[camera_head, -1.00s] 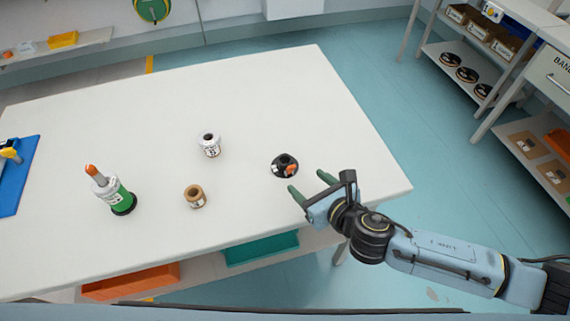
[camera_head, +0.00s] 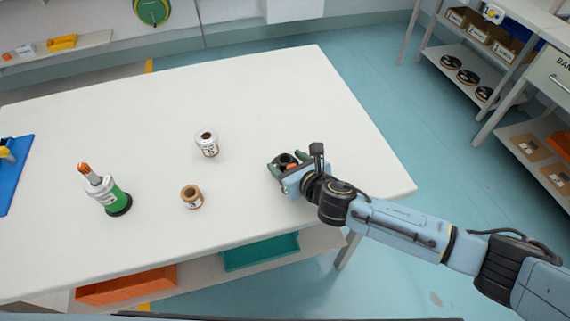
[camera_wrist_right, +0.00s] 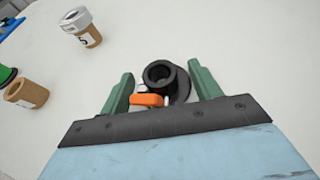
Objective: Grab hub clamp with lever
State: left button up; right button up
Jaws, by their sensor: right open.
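The hub clamp (camera_head: 285,159) is a black round piece with a hollow collar, standing on the white table, partly hidden by my right gripper in the head view. In the right wrist view the hub clamp (camera_wrist_right: 163,78) shows its open bore, and its orange lever (camera_wrist_right: 150,100) points left on the near side. My right gripper (camera_head: 277,166) is open, its two green fingers (camera_wrist_right: 160,88) on either side of the clamp with gaps left. My left gripper is not in view.
A blue mat (camera_head: 17,180) lies at the left edge. The table right of the clamp is clear.

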jog(key=c, duration=1.2)
